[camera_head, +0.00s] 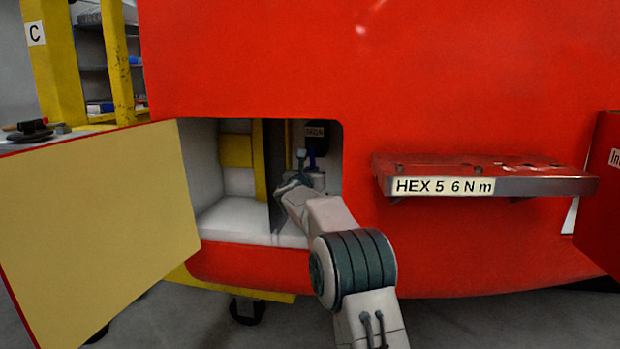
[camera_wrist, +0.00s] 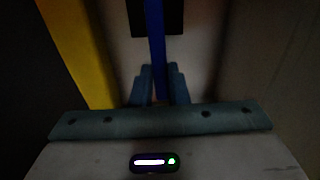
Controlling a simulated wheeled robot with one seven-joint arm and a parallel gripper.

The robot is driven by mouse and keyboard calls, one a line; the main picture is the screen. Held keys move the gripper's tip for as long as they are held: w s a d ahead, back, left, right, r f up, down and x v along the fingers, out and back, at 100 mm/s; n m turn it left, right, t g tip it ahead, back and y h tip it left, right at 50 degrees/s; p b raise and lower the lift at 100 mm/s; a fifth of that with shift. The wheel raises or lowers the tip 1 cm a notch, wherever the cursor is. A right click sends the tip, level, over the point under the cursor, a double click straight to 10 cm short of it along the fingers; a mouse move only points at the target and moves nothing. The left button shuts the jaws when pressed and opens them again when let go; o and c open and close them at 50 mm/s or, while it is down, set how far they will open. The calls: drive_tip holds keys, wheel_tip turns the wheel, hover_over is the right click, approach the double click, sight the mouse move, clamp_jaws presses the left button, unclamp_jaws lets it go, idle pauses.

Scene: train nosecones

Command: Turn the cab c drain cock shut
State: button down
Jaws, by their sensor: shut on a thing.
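The drain cock's blue lever (camera_wrist: 155,30) runs down the middle of the wrist view and passes between my two fingers. My gripper (camera_wrist: 161,72) is shut on the lever. In the head view a small bit of blue lever (camera_head: 312,161) shows inside the open compartment, below a dark label plate (camera_head: 314,132) whose text is too small to read surely. A sign with the letter C (camera_head: 35,33) is on the yellow post at the left. The cock's body is mostly hidden behind my wrist, and its exact angle cannot be told.
The compartment door (camera_head: 105,225) stands open to the left. A dark upright divider (camera_head: 274,165) and a yellow part (camera_wrist: 75,45) are left of the lever. A red shelf (camera_head: 485,172) marked HEX 5 6 N m juts out at the right.

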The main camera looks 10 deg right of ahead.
drive_tip(key=shift+a, duration=0.25)
idle(0.3)
drive_tip(key=c, duration=1.4)
unclamp_jaws()
drive_tip(key=shift+a, duration=0.1)
drive_tip(key=shift+d, duration=0.2)
drive_tip(key=v, duration=1.4)
drive_tip(key=shift+w, duration=0.1)
